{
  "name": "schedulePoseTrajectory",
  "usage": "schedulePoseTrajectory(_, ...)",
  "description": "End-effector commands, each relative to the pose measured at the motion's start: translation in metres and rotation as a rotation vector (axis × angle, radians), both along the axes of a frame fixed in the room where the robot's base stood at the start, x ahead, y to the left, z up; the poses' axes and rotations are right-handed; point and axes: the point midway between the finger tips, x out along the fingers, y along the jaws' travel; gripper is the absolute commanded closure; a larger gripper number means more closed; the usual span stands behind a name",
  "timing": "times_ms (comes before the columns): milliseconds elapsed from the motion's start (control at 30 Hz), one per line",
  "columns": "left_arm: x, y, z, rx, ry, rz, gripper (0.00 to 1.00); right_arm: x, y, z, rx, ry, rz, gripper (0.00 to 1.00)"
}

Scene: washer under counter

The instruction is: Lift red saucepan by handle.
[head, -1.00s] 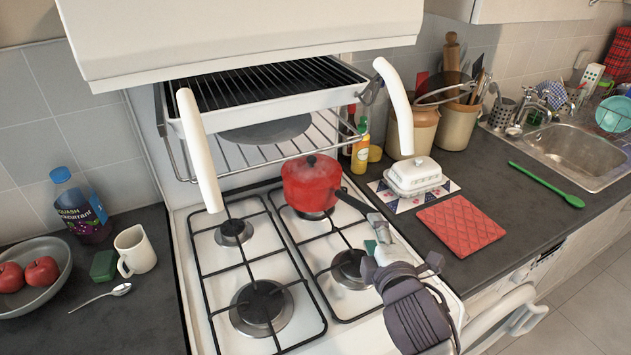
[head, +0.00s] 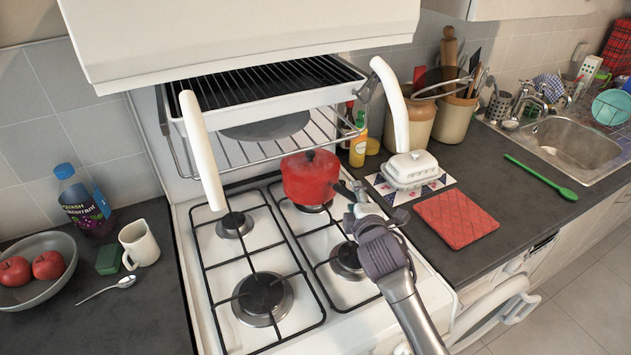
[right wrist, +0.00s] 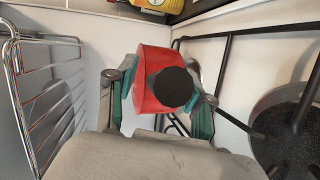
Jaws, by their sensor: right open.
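The red saucepan (head: 310,178) sits with its lid on, on the back right burner of the white stove. Its black handle points toward the front right, toward my right gripper (head: 356,204), which partly hides it. In the right wrist view the round black handle end (right wrist: 170,86) faces the camera, with the red pan (right wrist: 150,68) behind it. The fingers of my right gripper (right wrist: 160,98) stand open on either side of the handle, with gaps to it. I cannot tell whether the handle is deep between the fingers. My left gripper is not in view.
The grill rack (head: 265,82) hangs above the back of the stove, with white curved bars at its sides. A butter dish (head: 411,170) and a red pot holder (head: 457,222) lie on the right counter. The front burners (head: 262,298) are bare.

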Motion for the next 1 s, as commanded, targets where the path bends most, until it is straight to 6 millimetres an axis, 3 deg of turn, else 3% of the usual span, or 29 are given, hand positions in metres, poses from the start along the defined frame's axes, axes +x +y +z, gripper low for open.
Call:
schedulePoseTrajectory(200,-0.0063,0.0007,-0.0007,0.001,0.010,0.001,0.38,0.0005,-0.0003,-0.0004,0.000,0.000,0.000,0.48)
schedulePoseTrajectory(500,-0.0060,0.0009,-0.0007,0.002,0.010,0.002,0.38,0.0003,-0.0003,-0.0006,0.000,0.000,-0.001,0.98)
schedulePoseTrajectory(533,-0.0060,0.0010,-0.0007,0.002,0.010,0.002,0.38,0.0003,-0.0003,-0.0006,0.000,0.001,-0.001,1.00)
schedulePoseTrajectory(1000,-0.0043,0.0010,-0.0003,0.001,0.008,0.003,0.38,0.0013,0.0007,0.0061,0.005,-0.014,0.002,1.00)
